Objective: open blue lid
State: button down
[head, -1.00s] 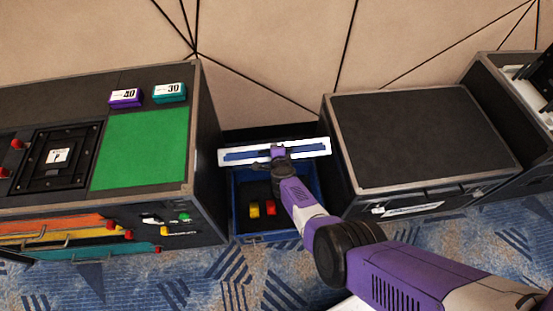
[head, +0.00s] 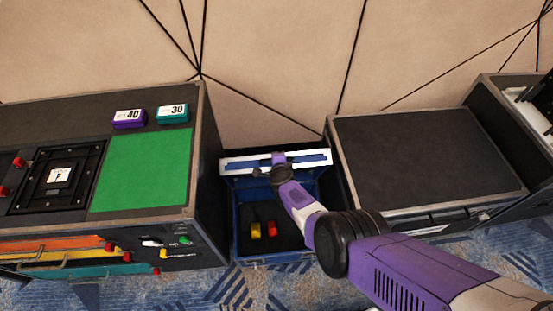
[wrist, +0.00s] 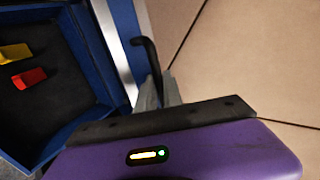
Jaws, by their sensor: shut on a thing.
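The blue box (head: 238,215) stands on the floor between two dark cases, with its dark inside exposed. Its blue lid (head: 240,165), with a white edge, stands raised along the back of the box in the head view. In the wrist view the lid's blue and white edge (wrist: 125,45) runs beside the box. My gripper (wrist: 158,92) is shut on a dark bent handle (wrist: 146,52) at the lid. In the head view my gripper (head: 277,166) is at the middle of the lid, partly hiding it. A yellow block (head: 256,230) and a red block (head: 272,228) lie inside the box.
A case with a green panel (head: 145,170) and cards marked 40 (head: 129,118) and 30 (head: 172,113) stands close on the left. A closed dark case (head: 420,155) stands close on the right. The wall (head: 270,60) is just behind the lid.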

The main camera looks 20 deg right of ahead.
jog(key=shift+s+f, duration=0.1)
jog(key=c, duration=1.5)
grip_release()
jog(key=shift+s+a+r+p, duration=0.15)
jog(key=shift+s+r+p, duration=0.15)
jog(key=shift+r+p, duration=0.3)
jog(key=shift+p+v, duration=3.25)
jog(key=shift+p, duration=0.4)
jog(key=shift+s+f, duration=0.15)
jog(key=shift+f, duration=0.05)
jog(key=shift+c, duration=0.3)
